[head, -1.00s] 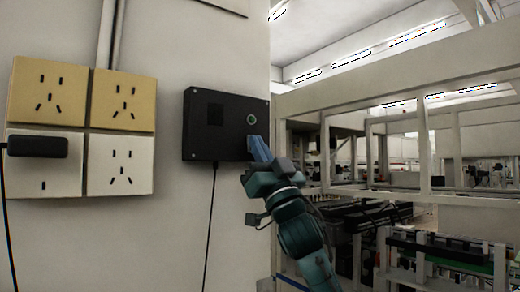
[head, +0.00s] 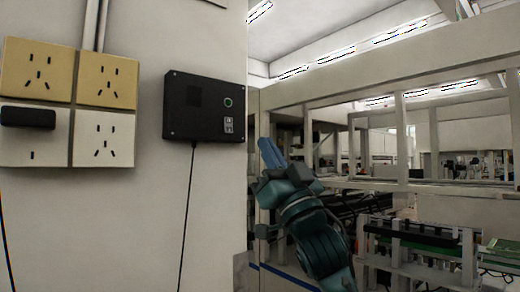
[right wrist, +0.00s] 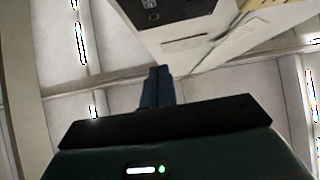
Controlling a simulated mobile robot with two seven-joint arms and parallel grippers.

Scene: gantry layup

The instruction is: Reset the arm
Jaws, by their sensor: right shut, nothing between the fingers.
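My right gripper (head: 268,152) is shut and empty in the head view, its blue fingers pointing up and to the left. It is to the right of and below the black wall box (head: 190,108), apart from it. In the right wrist view the shut blue fingers (right wrist: 157,86) show in the middle, and part of a dark box (right wrist: 165,10) shows at the top. My left gripper is not in view.
Socket plates (head: 105,82) with a black plug (head: 28,117) are on the white wall (head: 150,220) at the left. A cable (head: 187,220) hangs from the box. A pale frame structure (head: 330,92) and machinery with green parts (head: 415,236) stand on the right.

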